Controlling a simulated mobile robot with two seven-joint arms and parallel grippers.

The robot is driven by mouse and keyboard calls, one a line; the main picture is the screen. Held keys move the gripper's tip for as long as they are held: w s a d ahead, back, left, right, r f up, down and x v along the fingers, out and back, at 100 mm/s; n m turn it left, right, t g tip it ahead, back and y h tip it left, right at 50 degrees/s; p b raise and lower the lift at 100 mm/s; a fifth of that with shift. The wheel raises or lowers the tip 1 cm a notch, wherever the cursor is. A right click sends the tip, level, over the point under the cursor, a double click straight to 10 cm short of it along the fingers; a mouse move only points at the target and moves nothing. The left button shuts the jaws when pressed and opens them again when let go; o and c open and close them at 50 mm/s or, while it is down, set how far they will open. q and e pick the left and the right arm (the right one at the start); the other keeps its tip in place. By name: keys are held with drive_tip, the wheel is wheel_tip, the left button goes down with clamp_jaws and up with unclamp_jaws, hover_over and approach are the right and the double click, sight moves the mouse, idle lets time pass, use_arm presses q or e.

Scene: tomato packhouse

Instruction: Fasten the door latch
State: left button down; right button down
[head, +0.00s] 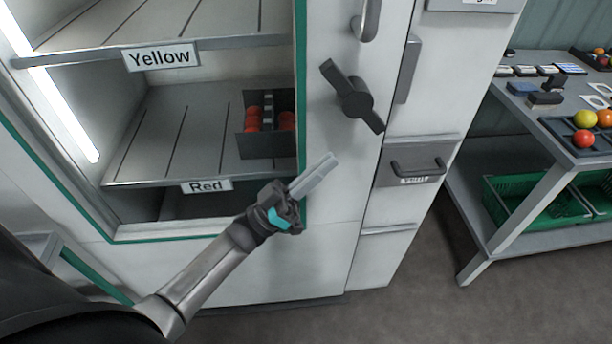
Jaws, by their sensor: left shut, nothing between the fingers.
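The door latch (353,97) is a dark grey turning handle on the white front of the cabinet, to the right of its window. It stands tilted, its upper end to the left and its lower end to the right. The cabinet door (330,225) has a green-edged window and looks closed. My left gripper (327,166) is shut and empty, its fingers pointing up and right. It is below and slightly left of the latch, apart from it in the picture. My right gripper is not in view.
Through the window, shelves labelled Yellow (161,57) and Red (206,186) show, with a dark box of red tomatoes (268,147) on the lower one. A grey handle (368,18) is above the latch. A drawer (416,164) and a table with tomatoes (545,110) are to the right.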

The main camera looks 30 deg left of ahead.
sight(356, 100)
use_arm(q)
drive_tip(key=x, duration=0.7)
drive_tip(key=shift+w+d+r, duration=0.1)
drive_tip(key=shift+d+r, duration=0.05)
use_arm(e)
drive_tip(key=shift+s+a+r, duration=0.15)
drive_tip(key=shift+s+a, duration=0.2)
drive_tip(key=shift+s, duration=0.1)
